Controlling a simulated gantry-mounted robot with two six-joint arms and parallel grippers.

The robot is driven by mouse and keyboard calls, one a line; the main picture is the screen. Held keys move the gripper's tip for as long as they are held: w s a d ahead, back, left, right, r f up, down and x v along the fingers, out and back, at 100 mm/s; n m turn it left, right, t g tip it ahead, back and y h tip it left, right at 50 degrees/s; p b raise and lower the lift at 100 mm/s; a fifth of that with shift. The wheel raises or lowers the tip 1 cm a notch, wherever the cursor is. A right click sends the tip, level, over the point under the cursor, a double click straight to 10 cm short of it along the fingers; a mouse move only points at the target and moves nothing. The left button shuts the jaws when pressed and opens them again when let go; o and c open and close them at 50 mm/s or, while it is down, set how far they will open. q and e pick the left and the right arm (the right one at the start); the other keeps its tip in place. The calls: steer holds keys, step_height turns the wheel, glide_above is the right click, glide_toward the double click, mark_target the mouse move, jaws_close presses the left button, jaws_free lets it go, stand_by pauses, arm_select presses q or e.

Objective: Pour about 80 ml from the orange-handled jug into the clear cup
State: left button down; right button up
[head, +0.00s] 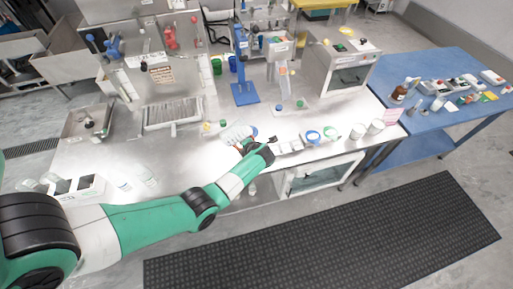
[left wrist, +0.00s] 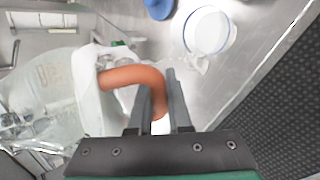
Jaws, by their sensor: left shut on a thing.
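The clear jug (head: 236,132) is near the middle front of the steel bench, its top toward the back in the head view. My left gripper (head: 248,145) is at its handle side. In the left wrist view, the jug's clear, marked body (left wrist: 48,85) fills the left, and its orange handle (left wrist: 132,76) runs between the fingers of my left gripper (left wrist: 158,88), which are shut on it. I cannot tell if the jug is lifted or what it holds. Two clear vessels stand at the bench's left (head: 124,184); I cannot tell which is the clear cup. My right gripper is out of view.
A blue-rimmed white container (left wrist: 210,32) is near the jug in the left wrist view. A blue stand (head: 243,93) is behind the jug. A blue table (head: 440,122) with bottles is at right.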

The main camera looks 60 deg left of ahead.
arm_select(q)
steer(key=shift+m+g, duration=0.3)
steer(key=shift+g, duration=0.5)
steer(key=shift+s+a+f+b, duration=0.1)
steer(key=shift+s+f+b, duration=0.15)
steer(key=shift+f+b, duration=0.8)
steer(key=shift+s+a+f+b, duration=0.1)
steer(key=shift+s+f+b, duration=0.1)
steer(key=shift+f+b, duration=0.8)
steer(key=shift+s+f+b, duration=0.25)
steer(key=shift+f+b, duration=0.45)
steer(key=shift+b, duration=0.65)
steer(key=shift+r, duration=0.15)
